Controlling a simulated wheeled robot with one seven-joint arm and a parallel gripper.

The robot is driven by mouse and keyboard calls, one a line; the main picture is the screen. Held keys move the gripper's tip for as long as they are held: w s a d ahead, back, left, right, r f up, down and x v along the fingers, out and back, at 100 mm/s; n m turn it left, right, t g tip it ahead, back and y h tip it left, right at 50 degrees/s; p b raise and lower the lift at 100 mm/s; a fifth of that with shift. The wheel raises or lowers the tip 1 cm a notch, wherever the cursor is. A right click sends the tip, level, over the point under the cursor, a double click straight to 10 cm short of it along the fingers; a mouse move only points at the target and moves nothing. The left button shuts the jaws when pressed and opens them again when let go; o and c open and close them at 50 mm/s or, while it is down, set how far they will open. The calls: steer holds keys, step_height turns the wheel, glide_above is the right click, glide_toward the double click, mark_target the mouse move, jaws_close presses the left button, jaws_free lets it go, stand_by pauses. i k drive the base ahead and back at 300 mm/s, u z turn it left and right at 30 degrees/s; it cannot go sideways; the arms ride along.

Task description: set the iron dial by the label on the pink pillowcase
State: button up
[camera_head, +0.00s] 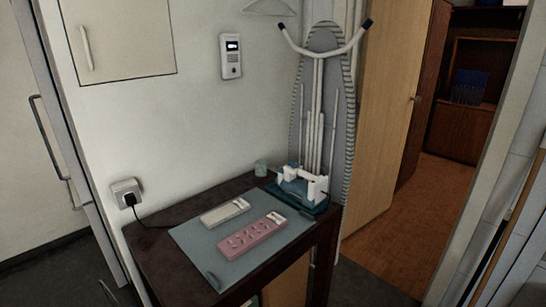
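The pink pillowcase (252,237) appears as a flat, folded rectangle with a darker pattern, lying on a grey-blue mat (200,243) on a dark table. A small white patch, perhaps its label, is at its upper right end; any marking on it is too small to read. The iron (303,186) appears as a white and teal object on a dark teal base at the table's back right corner. Its dial and setting cannot be made out. My gripper is not in view.
A cream folded piece (225,211) lies behind the pillowcase. A small pale cup-like object (261,168) stands left of the iron. A plug with a dark cord sits in the wall socket (127,193). An ironing board (322,110) stands upright behind the iron. The dark table (150,250) has bare left edges.

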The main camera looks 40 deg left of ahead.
mark_target(295, 165)
steer(key=u, duration=0.5)
steer(key=i, duration=1)
steer(key=u, duration=1.1)
steer(key=i, duration=0.75)
steer(key=u, duration=0.55)
